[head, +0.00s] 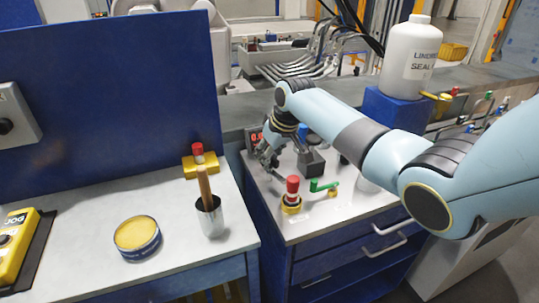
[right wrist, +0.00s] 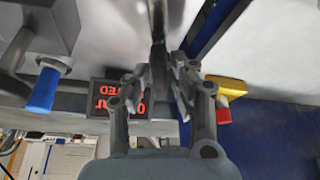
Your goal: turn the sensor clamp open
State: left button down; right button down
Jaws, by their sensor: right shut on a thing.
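My right gripper (head: 268,157) reaches down at the left rear of the white-topped cabinet. In the right wrist view its fingers (right wrist: 160,72) are closed on a narrow dark bar (right wrist: 158,28), which looks like the handle of the sensor clamp. The gripper and arm hide most of this part in the head view. A dark grey block (head: 311,161) stands just right of the gripper; it also shows in the right wrist view (right wrist: 48,28). A small red-lettered display (right wrist: 118,98) is beside the fingers; its text is upside down and partly covered. My left gripper is not in view.
A red-topped piece (head: 292,188) and a green-handled valve (head: 323,186) stand in front on the cabinet. The left table holds a metal cup (head: 210,217), a yellow-filled tin (head: 138,237) and a red-knobbed yellow block (head: 198,158). A white bottle (head: 409,57) stands behind my arm.

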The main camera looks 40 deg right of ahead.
jog(key=shift+n+y, duration=0.3)
jog(key=shift+n, duration=0.5)
jog(key=shift+n+y, duration=0.4)
jog(key=shift+n, duration=0.5)
jog(key=n+g+y+b, duration=0.1)
jog(key=n, duration=0.2)
jog(key=shift+f+n, duration=0.1)
jog(key=shift+n, duration=0.2)
jog(key=n+g+y+b, duration=0.1)
jog(key=n+b, duration=0.3)
jog(key=shift+n+g+y+b, duration=0.3)
jog(key=shift+n+g+b, duration=0.7)
jog(key=shift+n, duration=0.7)
jog(key=c, duration=1.3)
grip_release()
jog(key=shift+o, duration=0.2)
